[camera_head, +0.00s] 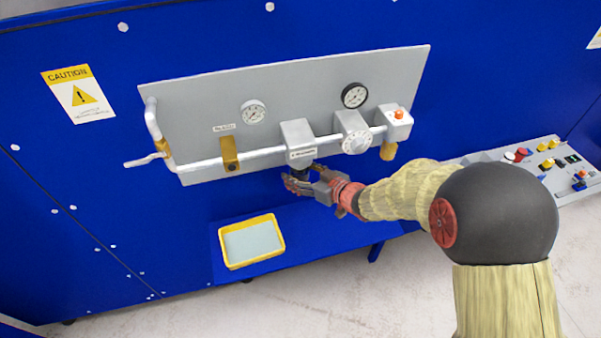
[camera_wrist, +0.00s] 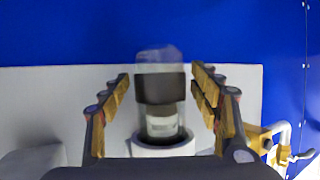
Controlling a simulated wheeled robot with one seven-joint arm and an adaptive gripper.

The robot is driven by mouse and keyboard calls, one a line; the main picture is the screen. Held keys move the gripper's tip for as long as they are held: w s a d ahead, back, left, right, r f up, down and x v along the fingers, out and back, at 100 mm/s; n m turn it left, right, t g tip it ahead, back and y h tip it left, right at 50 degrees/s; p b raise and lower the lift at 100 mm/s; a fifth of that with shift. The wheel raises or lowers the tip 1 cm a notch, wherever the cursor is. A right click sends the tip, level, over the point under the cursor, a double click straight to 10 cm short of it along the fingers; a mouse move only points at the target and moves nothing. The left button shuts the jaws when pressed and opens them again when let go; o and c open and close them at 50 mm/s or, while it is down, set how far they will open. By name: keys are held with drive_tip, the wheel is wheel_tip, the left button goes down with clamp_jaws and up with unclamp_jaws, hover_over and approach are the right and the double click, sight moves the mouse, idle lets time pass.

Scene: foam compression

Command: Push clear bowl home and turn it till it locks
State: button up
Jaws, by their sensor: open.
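The grey filter body (camera_head: 298,140) sits in the pipe line on the panel, and a dark part shows under it in the head view. In the wrist view, which looks upside down, the white round housing (camera_wrist: 163,149) is at the bottom. The clear bowl (camera_wrist: 158,54) shows at the top end, with a black collar (camera_wrist: 160,88). A pale cylinder (camera_wrist: 162,122) shows between collar and housing. My gripper (camera_head: 308,182) is just below the filter body. In the wrist view my gripper (camera_wrist: 160,76) is open, its fingers either side of the collar, with visible gaps.
The grey panel (camera_head: 200,110) carries two gauges (camera_head: 253,112), a regulator knob (camera_head: 355,142) and a yellow valve (camera_head: 230,153). A yellow tray (camera_head: 228,262) stands on the blue shelf (camera_head: 330,240) below left. A control box (camera_head: 565,185) is at right.

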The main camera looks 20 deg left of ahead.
drive_tip(key=v, duration=1.2)
drive_tip(key=w+d+f+m+h, duration=0.1)
drive_tip(key=w+d+f+h, duration=0.1)
drive_tip(key=d+f+h, duration=0.45)
drive_tip(key=s+d+r+m+h, duration=0.1)
drive_tip(key=s+d+m+h, duration=0.3)
drive_tip(key=d, duration=1)
drive_tip(key=s+d+r+m+g+h, duration=0.1)
drive_tip(key=s+d+r+m+g, duration=0.15)
drive_tip(key=s+r, duration=0.4)
drive_tip(key=s+d+r+m+g+h, duration=0.1)
drive_tip(key=s+d+r+m, duration=0.2)
drive_tip(key=s, duration=0.6)
drive_tip(key=s+d+r+t+y, duration=0.1)
drive_tip(key=s+r+t, duration=0.1)
drive_tip(key=s+r, duration=0.4)
wheel_tip(320, 180, up, 4)
drive_tip(key=shift+s+r+m, duration=0.1)
drive_tip(key=shift+s+m, duration=0.25)
drive_tip(key=shift+o, duration=0.4)
